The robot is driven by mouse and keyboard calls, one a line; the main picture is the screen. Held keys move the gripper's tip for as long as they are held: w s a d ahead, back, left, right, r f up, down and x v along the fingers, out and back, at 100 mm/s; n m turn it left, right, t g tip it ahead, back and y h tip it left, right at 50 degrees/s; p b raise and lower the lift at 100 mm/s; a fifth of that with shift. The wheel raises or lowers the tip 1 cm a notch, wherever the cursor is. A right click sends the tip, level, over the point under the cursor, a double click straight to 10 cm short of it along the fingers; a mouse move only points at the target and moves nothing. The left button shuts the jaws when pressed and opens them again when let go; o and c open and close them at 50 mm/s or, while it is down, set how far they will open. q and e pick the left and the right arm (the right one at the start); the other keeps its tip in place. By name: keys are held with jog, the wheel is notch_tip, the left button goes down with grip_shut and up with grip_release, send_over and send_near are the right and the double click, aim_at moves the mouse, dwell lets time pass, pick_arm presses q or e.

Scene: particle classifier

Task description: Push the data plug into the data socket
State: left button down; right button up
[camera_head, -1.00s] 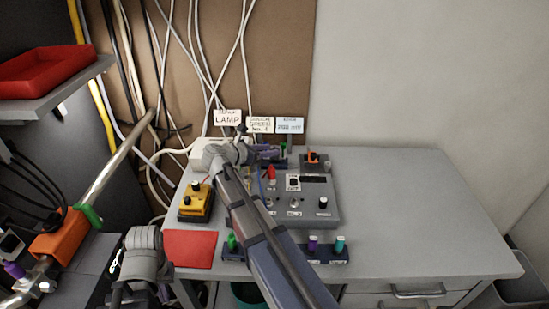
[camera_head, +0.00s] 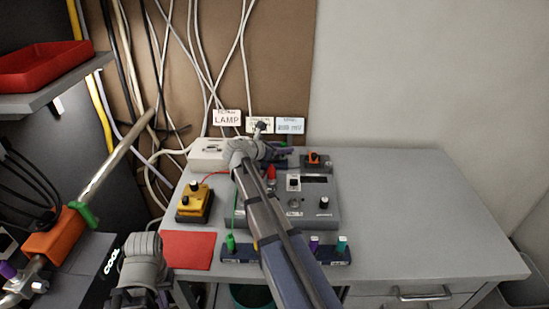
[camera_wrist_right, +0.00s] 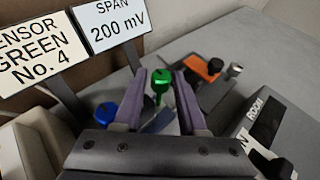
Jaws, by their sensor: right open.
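No part is marked as the data plug or data socket, so I cannot tell which they are. In the right wrist view, a green-topped plug (camera_wrist_right: 161,78) stands upright between the fingers of my right gripper (camera_wrist_right: 157,85). These fingers are apart, one on each side; I see no grip on it. A blue knob or plug (camera_wrist_right: 106,112) sits left of them. In the head view my right gripper (camera_head: 284,150) is at the back of the desk, partly hidden by its wrist. My left arm's wrist is at the lower left; its gripper (camera_head: 128,298) is cut off and its jaws are unclear.
A grey instrument (camera_head: 322,214) stands mid-desk, partly behind my right arm. A dark strip (camera_head: 328,257) with coloured plugs lies at the front. A yellow box (camera_head: 192,207), a red mat (camera_head: 187,250) and an orange-topped part (camera_head: 313,158) are nearby. The desk's right side is clear.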

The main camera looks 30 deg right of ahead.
jog(key=shift+c, duration=0.4)
grip_shut()
jog(key=shift+r, duration=0.1)
notch_tip(320, 180, up, 10)
jog(key=p, duration=1)
